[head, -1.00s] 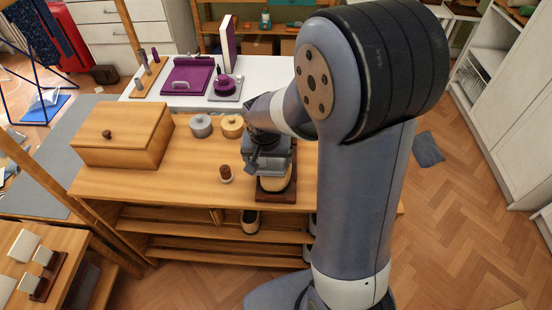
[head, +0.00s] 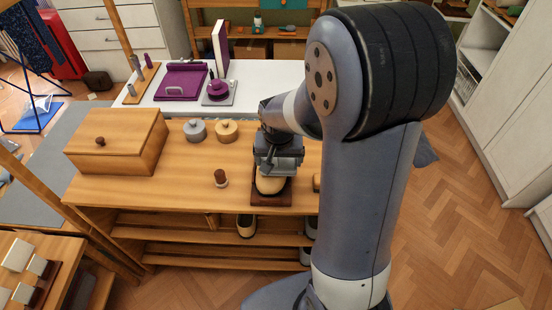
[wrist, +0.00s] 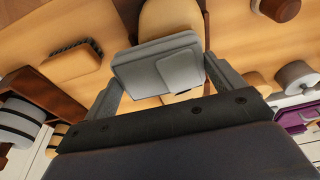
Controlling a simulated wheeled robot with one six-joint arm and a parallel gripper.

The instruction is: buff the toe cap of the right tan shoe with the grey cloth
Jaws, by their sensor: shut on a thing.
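The tan shoe (head: 270,186) sits on a dark brown stand (head: 271,199) near the front edge of the wooden bench, its rounded toe cap towards me. My gripper (head: 277,158) is above the shoe and hides its rear part in the head view. In the wrist view my gripper (wrist: 160,85) is shut on the grey cloth (wrist: 150,64), a folded pad across its fingers. The shoe's tan upper (wrist: 170,17) shows beyond the cloth. I cannot tell whether the cloth touches the leather.
A brush (wrist: 72,62) lies beside the shoe. Shoes (head: 246,226) sit on the lower shelf.

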